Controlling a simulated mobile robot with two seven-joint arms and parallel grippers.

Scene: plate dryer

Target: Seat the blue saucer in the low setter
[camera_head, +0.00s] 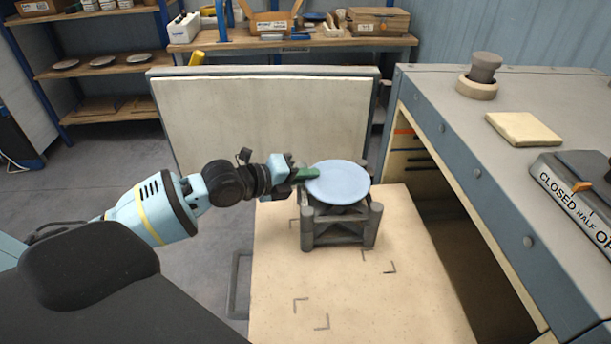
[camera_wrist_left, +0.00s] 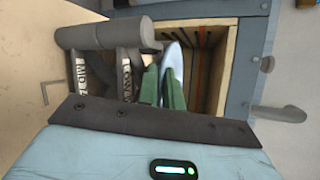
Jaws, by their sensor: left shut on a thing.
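The blue saucer (camera_head: 338,183) lies about level over the top of a dark grey post frame, the setter (camera_head: 340,229). I cannot tell whether it touches the posts. My left gripper (camera_head: 309,173) comes from the left, its green fingers shut on the saucer's left rim. In the left wrist view the saucer (camera_wrist_left: 173,60) shows nearly edge-on between the green fingers (camera_wrist_left: 163,88). The setter (camera_wrist_left: 100,62) shows beside them, with a label reading MID and another I cannot read clearly. The saucer hides much of the setter's top. My right gripper is not in view.
The setter stands on a pale board (camera_head: 350,300) with corner marks; its front is clear. An upright pale panel (camera_head: 260,120) stands behind. A grey cabinet (camera_head: 480,190) with an open bay is close on the right, bearing a CLOSED/HALF lever plate (camera_head: 575,205). Shelves are behind.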

